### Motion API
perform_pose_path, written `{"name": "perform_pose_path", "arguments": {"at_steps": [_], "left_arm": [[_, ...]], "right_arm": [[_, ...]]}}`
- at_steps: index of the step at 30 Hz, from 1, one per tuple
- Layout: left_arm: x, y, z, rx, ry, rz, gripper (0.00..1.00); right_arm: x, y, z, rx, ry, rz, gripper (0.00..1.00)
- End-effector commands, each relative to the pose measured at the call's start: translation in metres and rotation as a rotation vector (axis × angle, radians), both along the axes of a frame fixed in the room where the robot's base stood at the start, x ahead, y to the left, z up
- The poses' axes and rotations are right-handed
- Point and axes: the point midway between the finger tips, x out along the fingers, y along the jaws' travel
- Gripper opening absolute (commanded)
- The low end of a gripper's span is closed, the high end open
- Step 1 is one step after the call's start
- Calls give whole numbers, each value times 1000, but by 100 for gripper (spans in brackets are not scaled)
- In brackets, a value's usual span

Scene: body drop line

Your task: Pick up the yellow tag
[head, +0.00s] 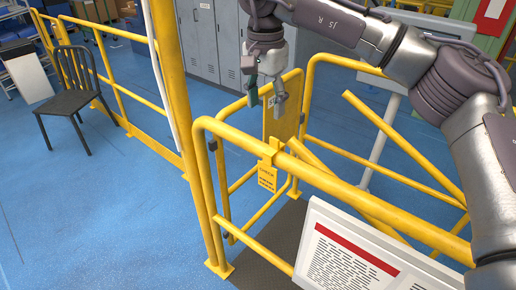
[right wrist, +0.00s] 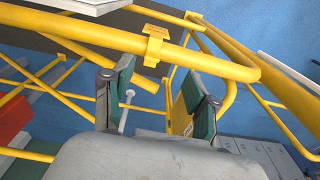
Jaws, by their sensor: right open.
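The yellow tag (head: 267,172) hangs on the top rail of a yellow guard rail, with dark print on its face. In the right wrist view the tag (right wrist: 155,48) sits on the rail, beyond the fingers. My right gripper (head: 266,97) is above and behind the tag in the head view, pointing down. Its two green-padded fingers (right wrist: 162,95) are apart with nothing between them, and it does not touch the tag. My left gripper is not in view.
Yellow rails (head: 340,187) surround the tag, with a yellow panel (head: 289,115) behind it. A white sign with a red band (head: 350,255) stands in front. A black chair (head: 75,95) is at left. Grey lockers (head: 205,40) stand behind. Blue floor (head: 100,215) at left is clear.

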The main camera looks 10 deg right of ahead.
Motion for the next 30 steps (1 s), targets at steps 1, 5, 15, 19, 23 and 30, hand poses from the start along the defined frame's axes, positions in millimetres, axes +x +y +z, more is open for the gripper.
{"name": "perform_pose_path", "arguments": {"at_steps": [1, 5, 15, 19, 23, 30], "left_arm": [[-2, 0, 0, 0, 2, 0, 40], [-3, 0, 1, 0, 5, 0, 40], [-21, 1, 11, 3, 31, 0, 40], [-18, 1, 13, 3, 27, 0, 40], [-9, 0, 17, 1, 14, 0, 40], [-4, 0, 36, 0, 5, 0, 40]], "right_arm": [[-1, -9, 9, -42, -17, 8, 58], [-2, -19, 10, -89, -27, 17, 58], [4, -26, -51, -85, -25, 16, 58], [5, -27, -65, -83, -26, 16, 58], [6, -27, -72, -82, -26, 15, 58], [12, -29, -105, -82, -24, 14, 58]]}}
